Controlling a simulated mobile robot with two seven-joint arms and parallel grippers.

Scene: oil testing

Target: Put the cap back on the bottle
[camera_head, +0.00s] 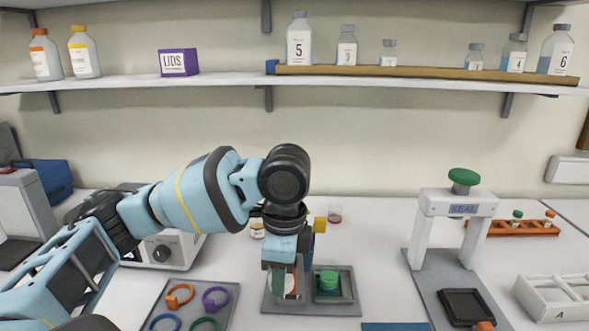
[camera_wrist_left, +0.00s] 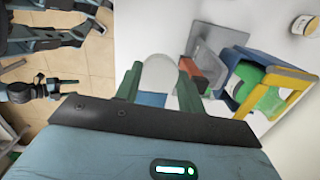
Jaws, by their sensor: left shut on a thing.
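My left gripper (camera_head: 284,290) points down over the left part of a grey tray (camera_head: 345,308) on the bench. It is shut on a pale, rounded thing; in the left wrist view this pale thing (camera_wrist_left: 158,75) sits between the two green fingers, with blue below it. I cannot tell whether it is the bottle or the cap. Just right of the gripper, a green-topped item (camera_head: 328,279) stands on the same tray. The wrist view also shows green and yellow parts at the right, and a small orange-brown block beside the right finger.
A mat with coloured rings (camera_head: 215,299) lies left of the tray. A white seal press (camera_head: 455,225) with a green knob stands right. An orange rack (camera_head: 515,228) and a white crate (camera_head: 555,300) are farther right. Bottles line the shelf (camera_head: 225,80) above.

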